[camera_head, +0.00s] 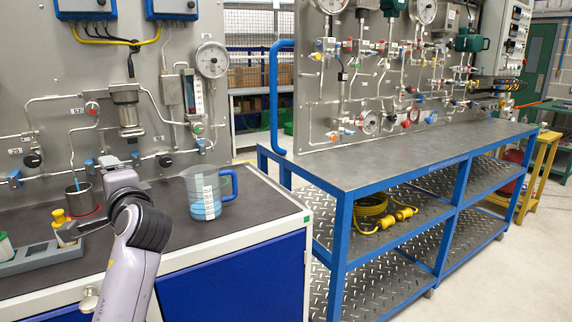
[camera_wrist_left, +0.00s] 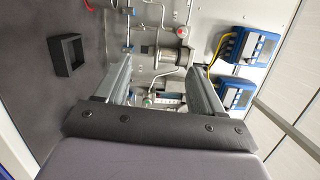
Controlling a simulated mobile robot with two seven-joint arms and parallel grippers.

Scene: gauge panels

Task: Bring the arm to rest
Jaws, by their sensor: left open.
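In the head view my left arm (camera_head: 128,270) rises from the bottom edge over the left bench, in front of the left gauge panel. Its bent wrist section is left of the clear jug; the fingertips cannot be made out there. In the left wrist view my left gripper (camera_wrist_left: 160,62) is open, its two fingers wide apart with nothing between them. Beyond the fingers are the panel's pipes and a metal filter bowl (camera_wrist_left: 172,54). My right arm and gripper do not show.
The jug (camera_head: 206,196) with blue liquid stands on the bench (camera_head: 250,212), right of my arm. The wrist view shows an empty black square holder (camera_wrist_left: 68,42). A blue-framed bench (camera_head: 400,155) is at right.

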